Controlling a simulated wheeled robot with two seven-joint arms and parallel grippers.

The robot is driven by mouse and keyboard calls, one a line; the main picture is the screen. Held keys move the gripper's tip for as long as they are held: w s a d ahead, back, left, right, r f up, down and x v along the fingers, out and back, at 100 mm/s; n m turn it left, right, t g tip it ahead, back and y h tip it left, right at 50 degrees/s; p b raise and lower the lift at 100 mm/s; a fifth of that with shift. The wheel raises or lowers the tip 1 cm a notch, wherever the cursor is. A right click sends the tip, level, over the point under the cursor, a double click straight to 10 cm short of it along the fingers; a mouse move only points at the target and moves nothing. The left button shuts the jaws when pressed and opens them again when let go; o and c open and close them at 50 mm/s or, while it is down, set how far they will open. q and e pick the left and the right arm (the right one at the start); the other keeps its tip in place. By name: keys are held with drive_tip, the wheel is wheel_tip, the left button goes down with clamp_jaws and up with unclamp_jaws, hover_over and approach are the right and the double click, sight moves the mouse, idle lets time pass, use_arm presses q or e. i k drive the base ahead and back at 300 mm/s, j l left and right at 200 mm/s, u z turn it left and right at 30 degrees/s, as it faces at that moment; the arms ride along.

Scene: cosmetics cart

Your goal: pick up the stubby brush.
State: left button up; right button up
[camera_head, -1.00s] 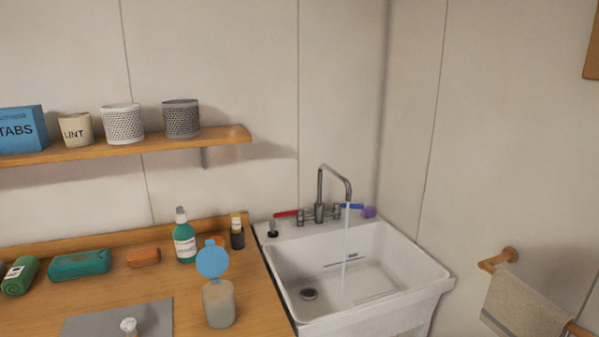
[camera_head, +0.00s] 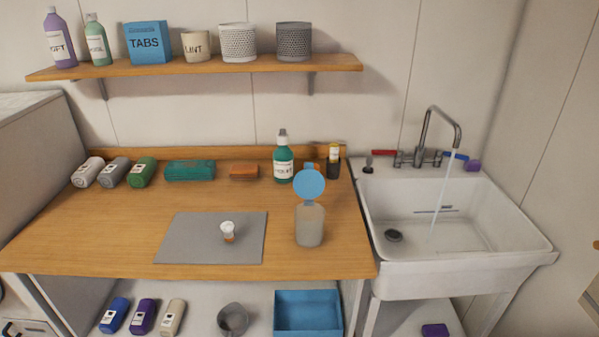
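A small stubby object (camera_head: 228,231) with a rounded white top and a brown lower part stands on the grey mat (camera_head: 185,247) on the wooden counter. It looks like the stubby brush, but it is too small to be certain. A second small object (camera_head: 368,164), dark at the bottom with a grey top, stands on the sink's back left corner; I cannot tell what it is.
Bottles, a green block (camera_head: 190,171) and an orange block (camera_head: 244,171) line the counter's back. The sink (camera_head: 470,270) has running water. The counter's left front (camera_head: 110,240) is clear.

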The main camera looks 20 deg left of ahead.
sight(226, 227)
drive_tip(key=i+j, duration=0.1)
drive_tip(key=j, duration=1.3)
drive_tip(key=i+j, duration=0.15)
drive_tip(key=j, duration=1.2)
drive_tip(key=i, duration=0.05)
